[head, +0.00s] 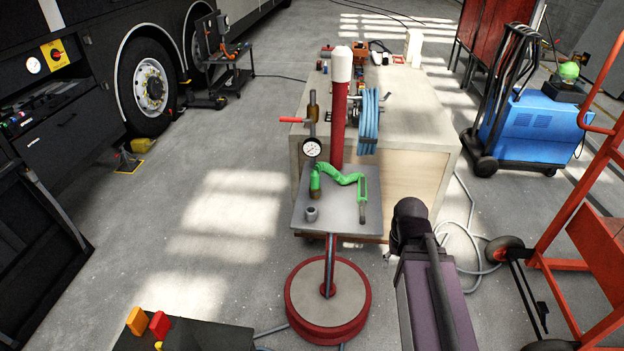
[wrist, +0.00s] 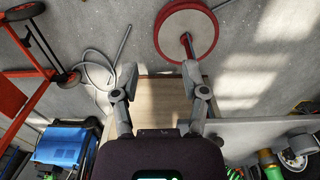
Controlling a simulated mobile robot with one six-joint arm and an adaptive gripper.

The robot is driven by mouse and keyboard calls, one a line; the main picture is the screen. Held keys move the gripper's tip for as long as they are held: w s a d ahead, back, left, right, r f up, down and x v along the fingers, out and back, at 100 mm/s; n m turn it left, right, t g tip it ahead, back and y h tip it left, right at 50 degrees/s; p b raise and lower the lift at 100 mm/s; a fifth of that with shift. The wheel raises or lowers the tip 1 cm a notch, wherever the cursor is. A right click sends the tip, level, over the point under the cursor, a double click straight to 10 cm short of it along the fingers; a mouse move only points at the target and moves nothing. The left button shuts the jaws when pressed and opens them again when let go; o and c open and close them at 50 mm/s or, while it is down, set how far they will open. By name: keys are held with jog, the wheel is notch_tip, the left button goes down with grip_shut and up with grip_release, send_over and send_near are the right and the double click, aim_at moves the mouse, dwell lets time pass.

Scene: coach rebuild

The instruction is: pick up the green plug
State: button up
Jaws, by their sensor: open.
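The green plug (head: 315,182) stands upright on a small grey tray (head: 335,217) on a stand, its lower end brownish. A wavy green cord (head: 342,178) runs right from it to a green-framed piece (head: 362,190) at the tray's right side. In the wrist view my gripper (wrist: 160,78) is open, with nothing between its fingers. My gripper's fingers cannot be made out in the head view.
A metal cup (head: 312,213) stands close to the plug. A pressure gauge (head: 311,147) and red post (head: 339,125) rise behind. The stand has a round red-rimmed base (head: 328,300). A workbench (head: 430,140) is behind; a red trolley (head: 575,220) is right.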

jog(key=o, duration=0.4)
notch_tip(320, 180, up, 19)
jog(key=p, duration=1.9)
send_over(314, 174)
jog(key=shift+w+f, duration=0.1)
jog(key=shift+f, duration=0.2)
notch_tip(314, 174, down, 8)
jog(key=b, duration=0.8)
jog(key=shift+f+b, duration=0.15)
jog(key=shift+b, duration=0.25)
